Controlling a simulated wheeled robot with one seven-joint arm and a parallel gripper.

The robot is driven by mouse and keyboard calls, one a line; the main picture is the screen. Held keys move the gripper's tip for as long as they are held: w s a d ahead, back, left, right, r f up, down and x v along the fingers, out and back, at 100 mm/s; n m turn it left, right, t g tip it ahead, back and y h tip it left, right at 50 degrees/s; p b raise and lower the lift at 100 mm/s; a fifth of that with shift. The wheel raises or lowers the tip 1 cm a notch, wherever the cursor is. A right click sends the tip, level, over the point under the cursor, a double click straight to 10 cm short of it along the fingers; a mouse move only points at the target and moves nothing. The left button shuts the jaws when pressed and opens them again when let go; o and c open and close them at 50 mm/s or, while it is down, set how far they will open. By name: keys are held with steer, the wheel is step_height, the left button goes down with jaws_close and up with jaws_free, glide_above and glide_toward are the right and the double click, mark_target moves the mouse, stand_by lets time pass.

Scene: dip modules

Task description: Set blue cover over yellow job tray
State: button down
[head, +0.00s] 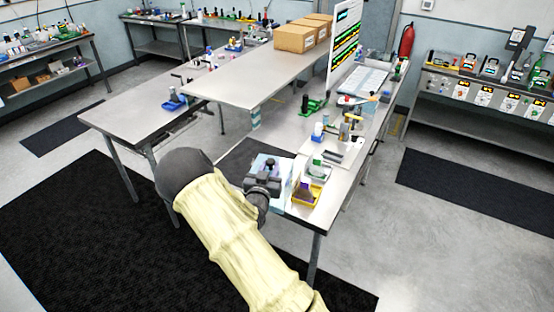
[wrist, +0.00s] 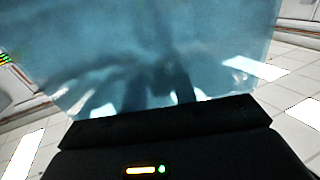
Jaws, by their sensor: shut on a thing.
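The yellow job tray (head: 307,194) sits on the near end of the right-hand metal bench, with dark and green-white items in it. My gripper (head: 264,180) is just left of the tray, at the bench's near left corner. It is shut on the blue cover (head: 285,170), a pale, translucent blue piece that shows around the gripper. In the wrist view the cover (wrist: 170,45) fills most of the upper picture beyond the dark gripper (wrist: 170,118). The cover is beside the tray, not over it. My gripper hides part of the cover, and its height above the bench is unclear.
Behind the tray, a pale board (head: 340,152) carries small bottles and tools. A green tool (head: 313,106) and an upright sign board (head: 344,45) stand farther back. A raised shelf (head: 250,80) with cardboard boxes (head: 295,38) lies to the left.

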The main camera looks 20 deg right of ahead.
steer(key=s+a+f+n+t+y+b, duration=0.1)
steer(key=s+a+f+n+y+b, duration=0.1)
steer(key=f, duration=0.7)
steer(key=s+a+f+n+t+y+b, duration=0.1)
steer(key=a+f+y+b, duration=0.3)
steer(key=f, duration=0.5)
steer(key=s+a+f+n+t+y+b, duration=0.1)
steer(key=s+a+f+n+y+b, duration=0.2)
steer(key=f, duration=0.5)
steer(key=shift+a+f+n+y+b, duration=0.4)
steer(key=shift+a+n+y+b, duration=0.15)
steer(key=shift+y, duration=0.15)
steer(key=shift+w, duration=0.1)
